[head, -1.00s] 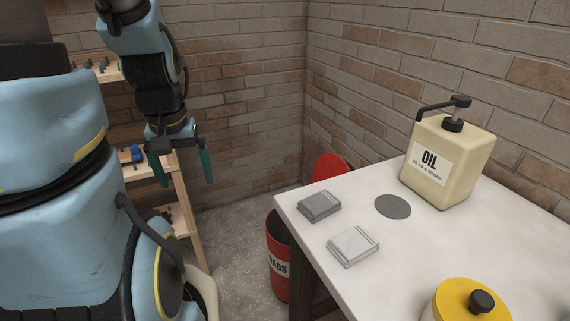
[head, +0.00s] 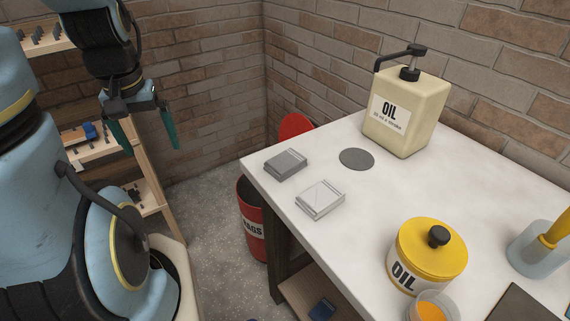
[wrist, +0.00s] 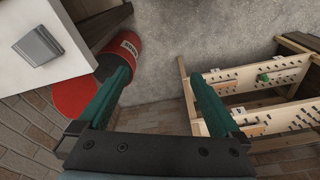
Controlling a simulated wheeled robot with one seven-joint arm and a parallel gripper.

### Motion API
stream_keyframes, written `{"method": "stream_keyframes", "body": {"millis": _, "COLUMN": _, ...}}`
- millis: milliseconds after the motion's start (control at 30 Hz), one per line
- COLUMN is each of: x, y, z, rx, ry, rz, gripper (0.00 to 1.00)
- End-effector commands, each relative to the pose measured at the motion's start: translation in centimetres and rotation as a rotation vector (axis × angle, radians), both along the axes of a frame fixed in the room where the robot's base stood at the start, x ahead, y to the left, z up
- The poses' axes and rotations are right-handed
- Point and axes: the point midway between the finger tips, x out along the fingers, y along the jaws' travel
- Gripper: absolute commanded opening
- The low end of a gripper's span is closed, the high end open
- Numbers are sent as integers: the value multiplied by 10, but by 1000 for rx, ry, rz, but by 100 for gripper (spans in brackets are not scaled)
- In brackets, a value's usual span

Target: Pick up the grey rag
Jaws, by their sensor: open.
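The grey rag (head: 286,164) is a folded dark grey square lying flat near the far left corner of the white table. It also shows in the wrist view (wrist: 37,47) at the upper left. A folded white rag (head: 320,198) lies just nearer than it, a small gap apart. My gripper (head: 146,136) is open and empty, to the left of the table and above the floor.
On the white table (head: 300,244) stand a cream oil can (head: 408,112), a yellow-lidded oil pot (head: 432,252) and a flat grey disc (head: 357,159). A red rags bin (head: 250,216) stands on the floor beside the table. A wooden rack (head: 92,148) stands at left.

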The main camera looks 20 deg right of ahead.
Motion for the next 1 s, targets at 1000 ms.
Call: {"method": "stream_keyframes", "body": {"millis": 1000, "x": -5, "y": -294, "z": -65, "rx": 94, "ry": 109, "rz": -1112, "gripper": 100}}
